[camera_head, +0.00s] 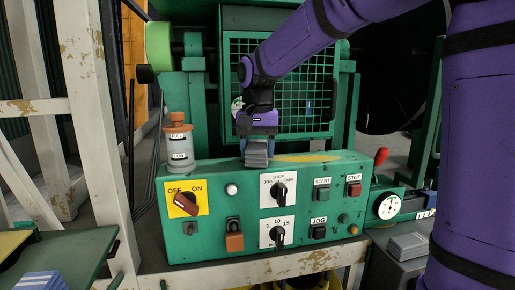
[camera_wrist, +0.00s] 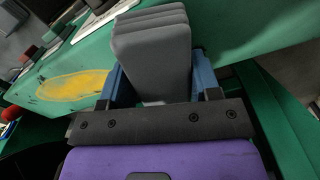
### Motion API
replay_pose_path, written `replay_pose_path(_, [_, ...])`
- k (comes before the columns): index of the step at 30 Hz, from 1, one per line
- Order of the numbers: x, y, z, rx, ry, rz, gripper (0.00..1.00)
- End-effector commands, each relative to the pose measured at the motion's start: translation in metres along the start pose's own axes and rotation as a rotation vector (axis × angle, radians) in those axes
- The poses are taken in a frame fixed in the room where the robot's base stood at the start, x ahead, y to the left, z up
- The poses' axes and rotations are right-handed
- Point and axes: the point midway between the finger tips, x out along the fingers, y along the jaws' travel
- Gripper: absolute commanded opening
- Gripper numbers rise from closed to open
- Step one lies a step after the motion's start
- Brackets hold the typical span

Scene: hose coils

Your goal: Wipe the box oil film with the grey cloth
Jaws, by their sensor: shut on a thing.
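The green control box (camera_head: 280,180) stands in the middle of the head view, its front full of switches. A yellowish oil film (camera_head: 305,157) lies on its top, right of my gripper; it also shows in the wrist view (camera_wrist: 75,85), left of my gripper. My gripper (camera_head: 257,139) is shut on the folded grey cloth (camera_head: 256,156), which hangs down at the box's top. In the wrist view the thick, layered cloth (camera_wrist: 155,50) sits between my blue fingers. I cannot tell whether the cloth touches the box.
A grey oiler (camera_head: 179,146) with an orange cap stands at the box's left end. A green mesh guard (camera_head: 290,85) rises behind. A red-knobbed lever (camera_head: 380,157) and a dial gauge (camera_head: 389,207) are at the right. Striped blue cloth (camera_head: 40,281) lies at lower left.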

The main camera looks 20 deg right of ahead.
Motion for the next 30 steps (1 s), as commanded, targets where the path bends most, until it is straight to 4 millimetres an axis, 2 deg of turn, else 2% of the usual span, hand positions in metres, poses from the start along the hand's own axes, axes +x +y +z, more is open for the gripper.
replay_pose_path(23, [0.006,0.0,0.0,0.0,0.0,0.0,0.38])
replay_pose_path(30, [0.006,0.012,-0.004,0.001,0.0,0.0,0.38])
